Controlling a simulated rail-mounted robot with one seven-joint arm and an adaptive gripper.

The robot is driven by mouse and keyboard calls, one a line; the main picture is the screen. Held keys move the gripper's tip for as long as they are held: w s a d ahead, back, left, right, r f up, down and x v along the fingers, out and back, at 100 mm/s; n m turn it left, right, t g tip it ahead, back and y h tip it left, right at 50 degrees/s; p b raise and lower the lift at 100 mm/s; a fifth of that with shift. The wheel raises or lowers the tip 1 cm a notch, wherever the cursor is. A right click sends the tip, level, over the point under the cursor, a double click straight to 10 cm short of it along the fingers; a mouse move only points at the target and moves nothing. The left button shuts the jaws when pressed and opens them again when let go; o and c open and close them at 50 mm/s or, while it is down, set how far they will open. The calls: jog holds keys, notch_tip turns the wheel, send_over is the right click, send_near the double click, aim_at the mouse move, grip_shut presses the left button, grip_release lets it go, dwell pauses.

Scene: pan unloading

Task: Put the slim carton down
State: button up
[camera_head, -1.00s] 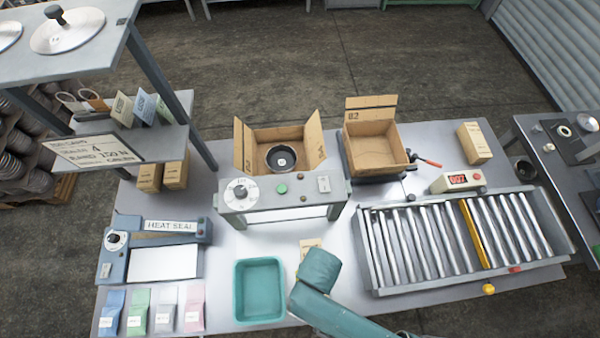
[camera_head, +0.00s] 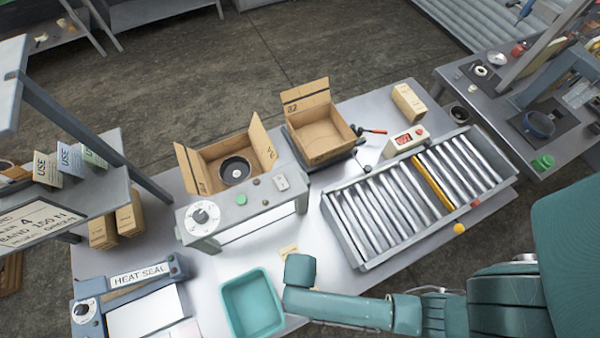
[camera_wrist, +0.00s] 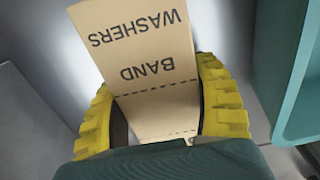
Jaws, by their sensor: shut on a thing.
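The slim carton (camera_wrist: 150,70) is tan, with WASHERS and BAND printed on it and a dashed line across. It sits between the two yellow ribbed fingers of my gripper (camera_wrist: 155,88), which are shut on it. A bright grey surface shows behind it; I cannot tell whether the carton touches that surface. In the head view only a small tan part of the carton (camera_head: 288,251) shows past my teal arm, over the table. My fingers are hidden there.
A teal bin (camera_head: 224,296) stands just left of my arm's end; its wall (camera_wrist: 298,95) is at right in the wrist view. The heat sealer (camera_head: 142,274), a dial press (camera_head: 240,205), open box (camera_head: 318,135) and roller conveyor (camera_head: 330,212) surround a bare table patch.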

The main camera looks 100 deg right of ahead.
jog(key=o, duration=1.3)
jog(key=shift+c, duration=0.2)
notch_tip(320, 180, up, 12)
jog(key=shift+r+p, duration=0.1)
jog(key=shift+p, duration=0.5)
